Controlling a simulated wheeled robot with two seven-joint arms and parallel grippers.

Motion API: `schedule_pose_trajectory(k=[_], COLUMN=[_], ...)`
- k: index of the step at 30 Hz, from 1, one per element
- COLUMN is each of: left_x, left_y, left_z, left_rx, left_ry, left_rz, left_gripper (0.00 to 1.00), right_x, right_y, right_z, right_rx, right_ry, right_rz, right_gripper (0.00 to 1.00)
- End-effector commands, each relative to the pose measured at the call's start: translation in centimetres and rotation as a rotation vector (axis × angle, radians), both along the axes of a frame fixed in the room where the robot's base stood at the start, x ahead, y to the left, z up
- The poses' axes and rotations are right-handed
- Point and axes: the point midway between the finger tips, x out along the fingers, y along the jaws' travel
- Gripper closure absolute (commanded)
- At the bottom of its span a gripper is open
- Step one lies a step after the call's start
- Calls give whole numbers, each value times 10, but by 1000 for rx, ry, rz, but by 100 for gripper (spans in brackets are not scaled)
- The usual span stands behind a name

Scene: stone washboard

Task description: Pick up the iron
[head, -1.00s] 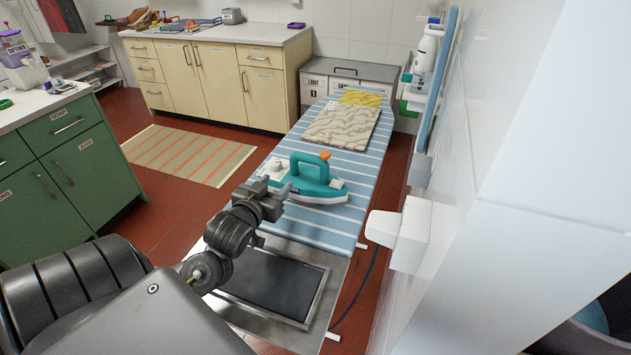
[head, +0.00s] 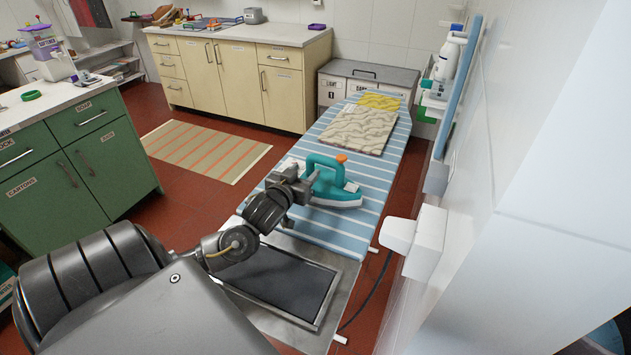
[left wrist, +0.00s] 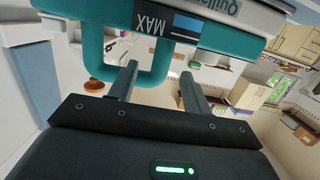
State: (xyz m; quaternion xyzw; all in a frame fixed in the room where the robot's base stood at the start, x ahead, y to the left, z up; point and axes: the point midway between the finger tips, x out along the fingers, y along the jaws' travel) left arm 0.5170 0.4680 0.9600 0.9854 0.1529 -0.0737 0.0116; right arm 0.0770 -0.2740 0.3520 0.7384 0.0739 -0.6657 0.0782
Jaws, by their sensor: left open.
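The teal iron (head: 338,190) with an orange knob rests on the blue-and-white striped ironing board (head: 335,228). Its upright handle loop faces my left gripper. My left gripper (head: 303,180) is open, just left of the iron and close to the handle; the head view does not show whether it touches. In the left wrist view the iron (left wrist: 180,28) fills the top, with its handle loop hanging near the two spread fingers (left wrist: 160,85). One finger overlaps the handle loop in that picture, and nothing is clamped. My right gripper is not in view.
A folded cream cloth (head: 358,130) and a yellow cloth (head: 379,101) lie at the board's far end. A dark panel in a metal frame (head: 280,283) is at the near end. A white wall box (head: 425,240) stands close on the right. Green cabinets (head: 80,160) stand left.

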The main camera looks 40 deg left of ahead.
Motion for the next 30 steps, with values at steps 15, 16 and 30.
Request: schedule_pose_trajectory(k=[15,16,30], left_x=[31,31,30], left_y=[11,11,11], left_z=[-6,-6,-6], left_rx=[1,1,1], left_ry=[0,0,-1], left_rz=[0,0,0], left_gripper=[51,55,100], right_x=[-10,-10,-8], right_y=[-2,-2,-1], right_z=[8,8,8], right_rx=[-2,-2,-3], right_ry=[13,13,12], right_rz=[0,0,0], right_gripper=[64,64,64])
